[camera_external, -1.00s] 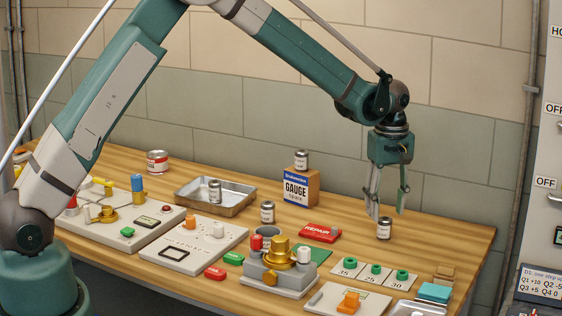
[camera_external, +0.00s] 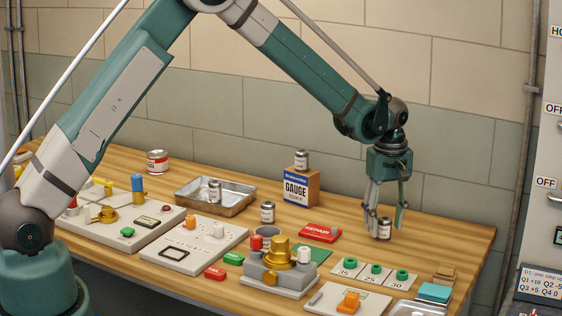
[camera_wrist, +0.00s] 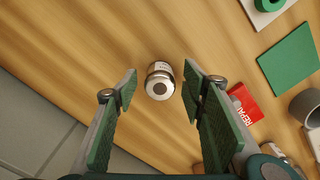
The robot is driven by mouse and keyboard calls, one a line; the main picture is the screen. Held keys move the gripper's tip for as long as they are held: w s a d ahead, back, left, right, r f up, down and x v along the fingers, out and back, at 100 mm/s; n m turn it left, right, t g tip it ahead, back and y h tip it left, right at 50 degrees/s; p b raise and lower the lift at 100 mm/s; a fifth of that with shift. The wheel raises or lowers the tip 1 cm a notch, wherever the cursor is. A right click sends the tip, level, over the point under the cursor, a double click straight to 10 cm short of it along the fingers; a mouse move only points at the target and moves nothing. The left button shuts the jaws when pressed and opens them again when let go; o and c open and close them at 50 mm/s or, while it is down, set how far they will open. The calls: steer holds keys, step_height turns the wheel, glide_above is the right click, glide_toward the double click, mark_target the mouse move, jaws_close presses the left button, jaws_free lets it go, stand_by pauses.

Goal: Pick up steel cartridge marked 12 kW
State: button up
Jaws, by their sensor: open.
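A small steel cartridge (camera_external: 384,230) with a pale label stands upright on the table at the right. It also shows between my fingers in the wrist view (camera_wrist: 160,82), but its marking is too small to read. My gripper (camera_external: 388,233) is open and pointing down around this cartridge, with a gap on each side in the wrist view. Similar steel cartridges stand in the metal tray (camera_external: 215,190), on the gauge box (camera_external: 301,161) and on the table (camera_external: 267,213). I cannot read which is marked 12 kW.
A red repair box (camera_external: 320,233) lies left of my gripper. The gauge box's cardboard body (camera_external: 298,188) and the shallow metal tray (camera_external: 240,209) are farther left. Number cards (camera_external: 373,274) and a valve block (camera_external: 280,278) lie in front. The table behind my gripper is clear.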

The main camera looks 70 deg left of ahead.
mark_target(385, 218)
steer(key=c, duration=1.1)
steer(key=shift+r, duration=0.15)
step_height(385, 218, up, 10)
steer(key=shift+f, duration=0.15)
stand_by(0.3)
